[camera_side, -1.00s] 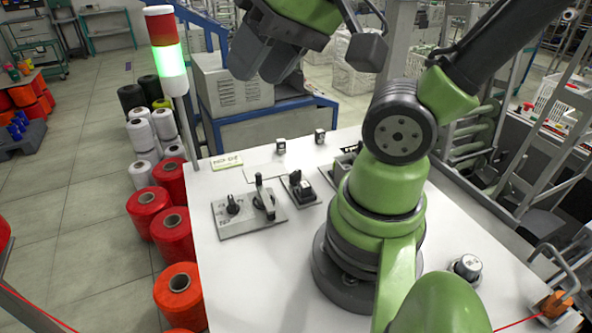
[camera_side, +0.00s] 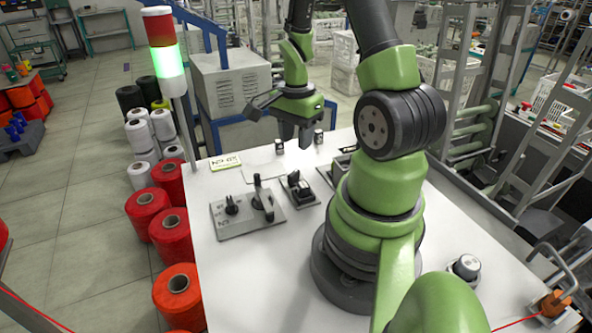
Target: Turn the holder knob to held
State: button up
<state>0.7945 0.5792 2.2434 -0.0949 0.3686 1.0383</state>
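A grey plate (camera_side: 243,229) lies at the left of the white table, with printed marks too small to read. A small black knob (camera_side: 231,205) stands on its left part, and an upright dark lever (camera_side: 262,198) stands on its right part. I cannot read which setting the knob is at. My gripper (camera_side: 295,141) points down above the table's far part, behind and to the right of the plate. Its two dark fingers look apart, with nothing seen between them. It touches neither the knob nor the lever.
A small black device (camera_side: 299,188) sits right of the plate. Two small dark blocks (camera_side: 279,146) stand near the far edge, by my gripper. A yellowish label card (camera_side: 225,161) lies at the far left corner. A round grey-topped piece (camera_side: 466,267) sits at the right.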

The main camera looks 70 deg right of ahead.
aim_at(296, 171)
notch_tip(296, 171, down, 9)
jog(key=shift+f, duration=0.1)
dwell(0.4)
grip_shut()
